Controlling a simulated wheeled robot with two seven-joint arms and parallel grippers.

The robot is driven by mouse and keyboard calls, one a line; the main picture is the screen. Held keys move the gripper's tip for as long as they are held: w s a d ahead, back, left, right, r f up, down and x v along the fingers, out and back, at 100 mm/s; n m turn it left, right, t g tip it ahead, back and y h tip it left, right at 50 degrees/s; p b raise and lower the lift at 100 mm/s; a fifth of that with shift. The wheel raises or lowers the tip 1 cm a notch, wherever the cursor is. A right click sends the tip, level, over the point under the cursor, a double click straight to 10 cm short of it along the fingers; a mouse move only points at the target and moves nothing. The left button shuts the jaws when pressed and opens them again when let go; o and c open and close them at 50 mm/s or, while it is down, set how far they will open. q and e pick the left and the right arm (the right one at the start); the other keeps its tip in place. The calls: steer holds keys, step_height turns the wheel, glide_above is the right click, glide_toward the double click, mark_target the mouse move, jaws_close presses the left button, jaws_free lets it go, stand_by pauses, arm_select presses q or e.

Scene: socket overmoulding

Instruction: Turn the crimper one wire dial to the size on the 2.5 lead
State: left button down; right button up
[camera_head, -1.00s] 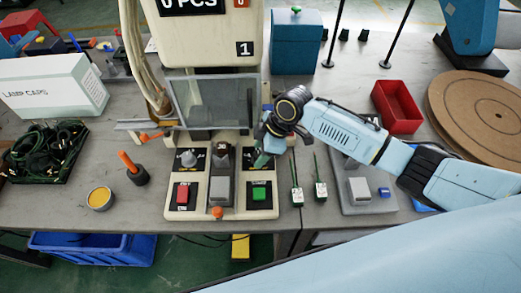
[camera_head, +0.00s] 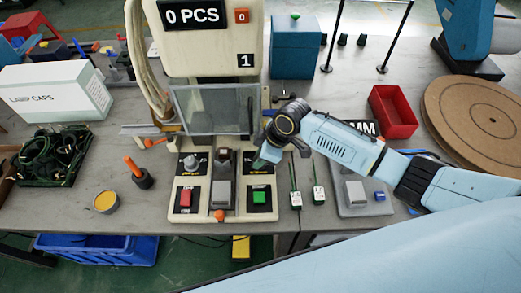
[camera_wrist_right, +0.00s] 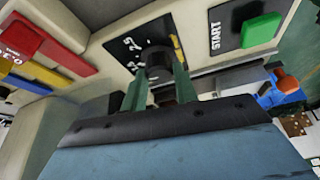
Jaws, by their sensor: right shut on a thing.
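Crimper one (camera_head: 205,40) stands mid-table, its display reading 0 PCS with a 1 below. My right gripper (camera_head: 262,160) is at the panel above the green start button (camera_head: 259,197). In the right wrist view my green fingers (camera_wrist_right: 160,88) are shut on a black dial knob (camera_wrist_right: 158,62), one on each side. White size marks, one looking like 2.5, stand on the dial's black plate (camera_wrist_right: 145,35); the pointer is hidden. Two green leads with white tags, a left one (camera_head: 296,199) and a right one (camera_head: 319,195), lie right of the crimper; their print is too small to read. My left gripper is not in view.
A grey knob (camera_head: 191,163) and a red button (camera_head: 185,199) are on the panel's left. A grey fixture (camera_head: 355,205) stands right of the leads, under my right arm. A red bin (camera_head: 393,111) is behind it. An orange-handled tool (camera_head: 138,172) stands left of the crimper.

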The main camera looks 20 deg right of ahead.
steer(key=m+p, duration=0.2)
steer(key=m+t+h+p, duration=0.1)
steer(key=m+p, duration=0.1)
steer(key=p, duration=0.1)
steer(key=m+p, duration=0.2)
steer(key=p, duration=0.1)
steer(key=shift+s+a+r+t+h, duration=0.2)
steer(key=shift+r+t+h, duration=0.05)
steer(key=shift+t+h, duration=0.05)
steer(key=shift+f+m+t+h+p, duration=0.15)
steer(key=shift+m+h+p, duration=0.15)
steer(key=shift+m+p, duration=0.55)
steer(key=shift+f+m+t+h+p, duration=0.15)
steer(key=shift+m+h+p, duration=0.15)
steer(key=shift+m+p, duration=0.55)
steer(key=shift+m, duration=0.3)
steer(key=o, duration=1)
steer(key=shift+r, duration=0.1)
steer(key=shift+s+r, duration=0.2)
steer(key=shift+r, duration=0.3)
steer(key=p+v, duration=0.2)
steer(key=v, duration=1)
steer(key=shift+s+r, duration=0.1)
steer(key=shift+s, duration=0.05)
